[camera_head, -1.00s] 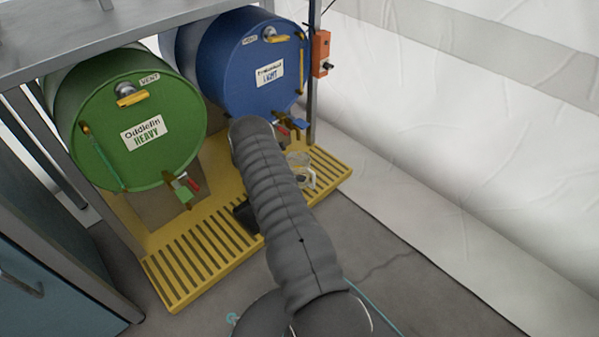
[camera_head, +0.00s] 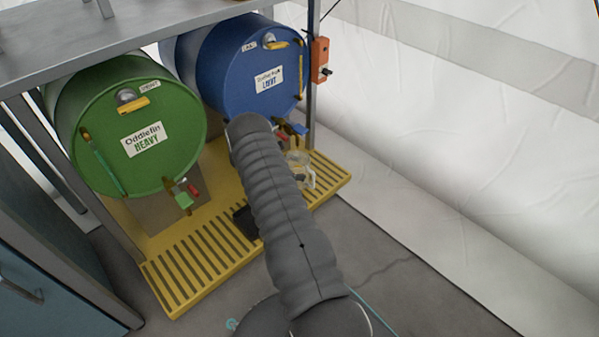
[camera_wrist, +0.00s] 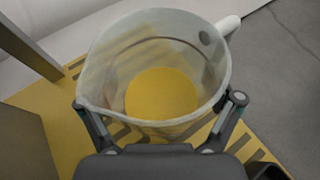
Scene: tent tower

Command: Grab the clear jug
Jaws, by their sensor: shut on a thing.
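The clear jug (camera_wrist: 150,60) fills the middle of the wrist view. It is see-through, with its open rim facing the camera and a white handle on the far right side. The yellow floor of the rack shows through its bottom. My gripper (camera_wrist: 163,108) has a finger on each side of the jug and is shut on it. In the head view the jug (camera_head: 299,168) stands upright over the yellow slatted grate, below the blue drum. My arm hides part of that area and the gripper's fingers there.
The yellow slatted grate (camera_head: 205,252) lies under the green drum (camera_head: 140,135) and the blue drum (camera_head: 262,75). Both drums have taps low on their fronts. An orange box (camera_head: 320,58) is on the rack post. Grey floor is clear at right.

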